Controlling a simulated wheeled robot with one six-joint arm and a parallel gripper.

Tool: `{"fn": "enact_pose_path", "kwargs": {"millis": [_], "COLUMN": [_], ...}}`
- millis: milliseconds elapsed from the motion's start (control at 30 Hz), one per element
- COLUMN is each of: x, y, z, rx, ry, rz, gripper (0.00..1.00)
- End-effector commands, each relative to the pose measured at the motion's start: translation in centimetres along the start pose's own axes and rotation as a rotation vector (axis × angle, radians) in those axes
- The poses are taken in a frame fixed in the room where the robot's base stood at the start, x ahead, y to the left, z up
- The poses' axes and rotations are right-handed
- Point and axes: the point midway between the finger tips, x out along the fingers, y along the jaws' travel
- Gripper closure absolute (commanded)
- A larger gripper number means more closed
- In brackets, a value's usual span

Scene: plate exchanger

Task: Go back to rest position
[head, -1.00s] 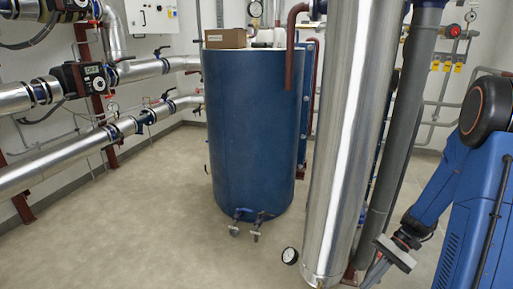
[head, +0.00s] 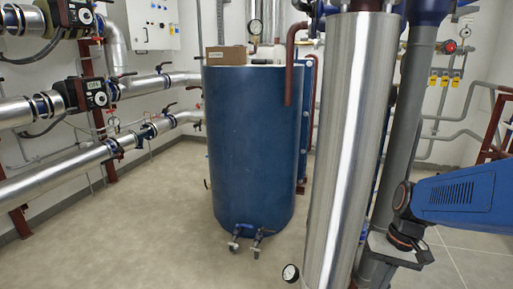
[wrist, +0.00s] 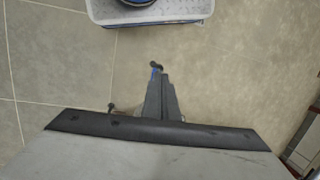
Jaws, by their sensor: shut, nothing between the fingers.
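My gripper (wrist: 157,70) shows in the wrist view, pointing away from the camera over the bare floor. Its fingers are together and hold nothing. In the head view my blue arm comes in from the right edge. The wrist end is low at the right, in front of the grey pipe, and the fingertips cannot be made out there.
A light plastic crate (wrist: 150,12) with a dark round item stands on the tiled floor. A blue tank (head: 250,150) stands mid-room, with a silver insulated pipe (head: 345,150) and a grey pipe (head: 405,130) beside it. Floor (head: 130,230) is clear at left.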

Motion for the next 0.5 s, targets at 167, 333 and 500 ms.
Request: {"fn": "enact_pose_path", "kwargs": {"millis": [167,333,500], "x": [-1.9,-3.5,-5.0], "y": [-0.7,-1.1,-1.4], "z": [1.9,3.6,5.4], "rx": [-0.063,-0.119,-0.174], "ry": [0.114,0.222,0.331], "rz": [0.047,0.085,0.116], "gripper": [1.0,1.0,1.0]}}
